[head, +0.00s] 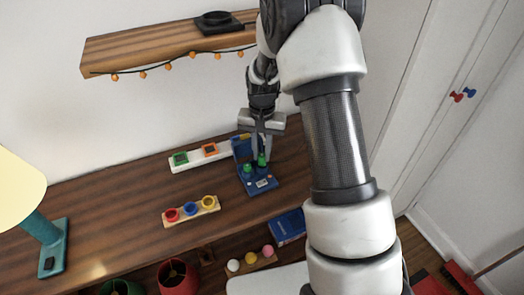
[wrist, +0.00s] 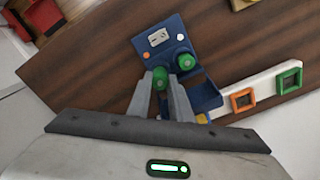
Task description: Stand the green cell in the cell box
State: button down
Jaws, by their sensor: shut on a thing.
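The blue cell box (head: 262,184) stands on the wooden shelf, with a white label and small lights on its front; it also shows in the wrist view (wrist: 158,38). My gripper (head: 261,150) points down over the box, its fingers closed around a green cell (head: 262,160). In the wrist view this cell (wrist: 160,80) shows between the two fingertips. Its lower end is hidden, so I cannot tell whether it is seated in the box. A second green cell (wrist: 187,62) stands in the box beside it, to the left in the head view (head: 247,170).
A wooden holder with red, blue and yellow rings (head: 191,210) is at front left. A teal lamp (head: 52,250) stands far left. A wall shelf (head: 150,47) hangs above.

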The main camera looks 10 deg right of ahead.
aim_at(262, 154)
jog(key=shift+f+b, duration=0.75)
jog(key=shift+f, duration=0.45)
jog(key=c, duration=1.5)
grip_release()
jog(key=shift+r, duration=0.1)
notch_tip(262, 154, up, 17)
jog(key=shift+r+p, duration=0.1)
jog(key=shift+p, duration=0.9)
